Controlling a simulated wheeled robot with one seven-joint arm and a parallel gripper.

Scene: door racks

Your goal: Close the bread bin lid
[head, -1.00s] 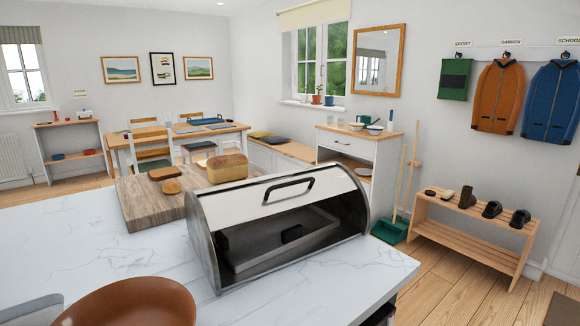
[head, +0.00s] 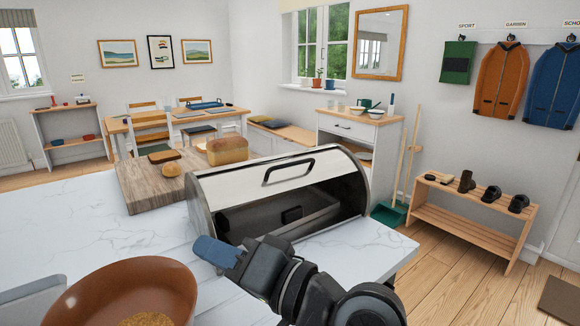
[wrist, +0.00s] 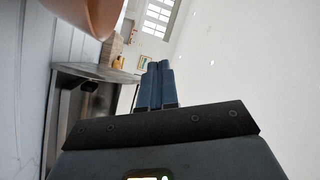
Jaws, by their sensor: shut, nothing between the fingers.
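The bread bin (head: 207,214) stands on the white marble worktop, a metal box with a curved roll-top. Its lid (head: 245,187) is up, with the black bar handle (head: 288,171) on top and the dark front open. My gripper (head: 208,250) reaches in from the lower right, its blue fingers in front of the bin's lower left front. The fingers look closed together and empty, apart from the lid. In the wrist view the closed blue fingers (wrist: 157,85) point away from the camera, with the bin's side and opening (wrist: 97,72) to their left.
A brown bowl (head: 90,290) stands on the worktop at the lower left, near my gripper. A wooden board (head: 140,186) with a loaf (head: 227,150) and small bread pieces lies behind the bin.

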